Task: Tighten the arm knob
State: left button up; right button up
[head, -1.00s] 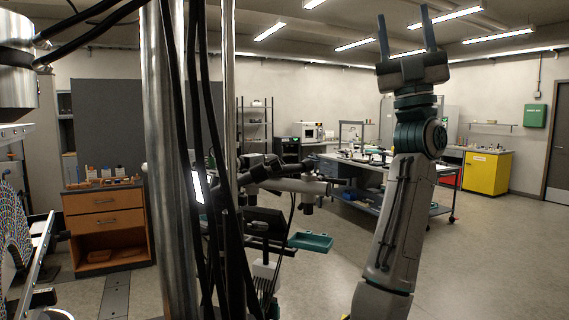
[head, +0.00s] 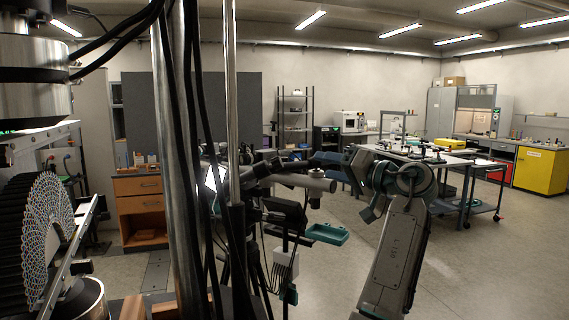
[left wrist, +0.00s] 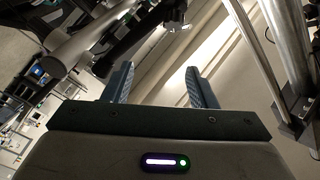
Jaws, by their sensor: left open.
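A stand behind the steel columns carries a jointed dark arm with a grey cylinder (head: 312,183) at its end. Dark joints (head: 262,168) show along this arm, but I cannot tell surely which part is the arm knob. My left gripper (head: 335,163) is to the right of the stand, just beyond the cylinder's end in the picture, and its fingers are small and hard to make out. In the left wrist view my left gripper (left wrist: 158,84) is open and empty. A grey tube (left wrist: 88,38) and dark arm parts (left wrist: 150,28) lie beyond its fingers. My right gripper is out of view.
A steel column (head: 178,200) and hanging black cables stand close in front. A round patterned lattice specimen (head: 47,222) is at the far left. A teal tray (head: 327,234) and a screen (head: 285,211) hang on the stand.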

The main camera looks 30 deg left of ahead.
aim_at(282, 164)
pick_arm(q)
jog(key=a+p, duration=0.1)
jog(key=a, duration=0.2)
jog(key=s+a+n+g+p, duration=0.1)
jog(key=a+p, duration=0.1)
jog(key=a, duration=0.2)
jog(key=a+g+p, duration=0.1)
jog(key=a, duration=0.2)
jog(key=shift+s+a+f+n, duration=0.15)
jog(key=shift+s+f+n, duration=0.1)
jog(key=shift+s+n, duration=0.1)
jog(key=shift+a+p, duration=0.35)
jog(key=shift+a, duration=0.15)
jog(key=shift+f, duration=0.1)
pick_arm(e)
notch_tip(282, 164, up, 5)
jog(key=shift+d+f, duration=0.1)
pick_arm(q)
jog(key=c, duration=1)
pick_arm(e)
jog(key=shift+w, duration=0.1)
